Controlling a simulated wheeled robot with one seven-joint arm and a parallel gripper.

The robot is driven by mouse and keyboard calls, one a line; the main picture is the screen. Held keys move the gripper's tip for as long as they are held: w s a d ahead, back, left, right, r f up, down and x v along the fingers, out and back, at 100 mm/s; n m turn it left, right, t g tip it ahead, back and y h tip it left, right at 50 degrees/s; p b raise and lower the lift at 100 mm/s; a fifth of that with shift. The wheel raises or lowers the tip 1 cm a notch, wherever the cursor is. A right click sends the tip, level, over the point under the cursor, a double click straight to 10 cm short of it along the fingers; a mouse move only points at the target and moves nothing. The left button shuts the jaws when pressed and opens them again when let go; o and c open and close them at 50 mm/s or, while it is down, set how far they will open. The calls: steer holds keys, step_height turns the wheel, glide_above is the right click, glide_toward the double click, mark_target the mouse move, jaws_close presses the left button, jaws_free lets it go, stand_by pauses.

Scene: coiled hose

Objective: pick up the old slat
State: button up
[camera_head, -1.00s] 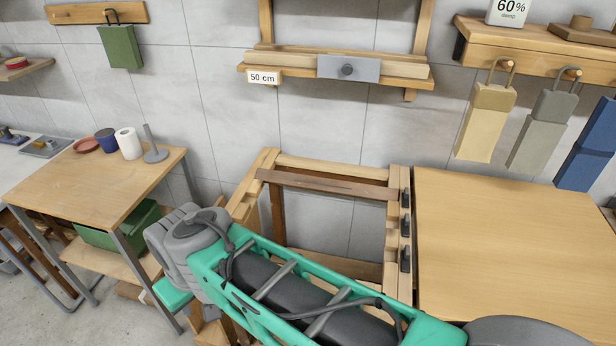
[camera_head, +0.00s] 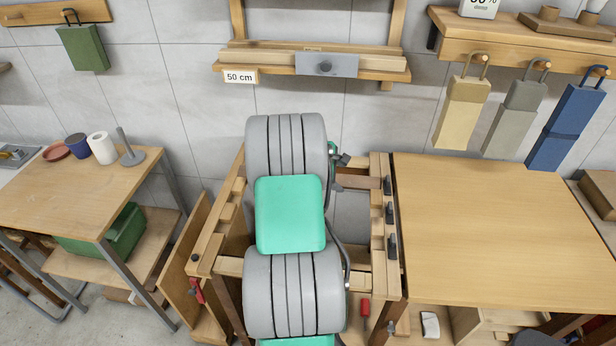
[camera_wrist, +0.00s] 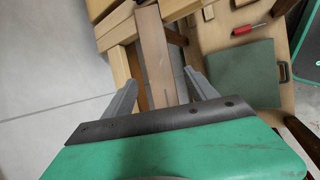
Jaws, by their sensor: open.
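The old slat is a dark brown board with a thin crack line along it. In the head view only its right end (camera_head: 362,182) shows, lying across the wooden frame (camera_head: 380,222); my arm hides the rest. In the wrist view the slat (camera_wrist: 152,50) runs lengthwise up the picture, between the two grey fingers of my gripper (camera_wrist: 160,74). The fingers are open, one on each side of it in the picture, with gaps to both. I cannot tell how far above it they are.
A wooden bench top (camera_head: 490,225) adjoins the frame on the right. A side table (camera_head: 75,195) stands at left. A wall shelf (camera_head: 235,70) with pale slats and a grey block is above. In the wrist view a green-grey pad (camera_wrist: 243,75) and a red-handled tool (camera_wrist: 248,29) lie right.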

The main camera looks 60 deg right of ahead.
mark_target(344, 180)
steer(key=p+x, duration=0.1)
steer(key=x, duration=0.3)
steer(key=shift+d+f, duration=0.15)
steer(key=shift+c, duration=0.3)
jaws_close()
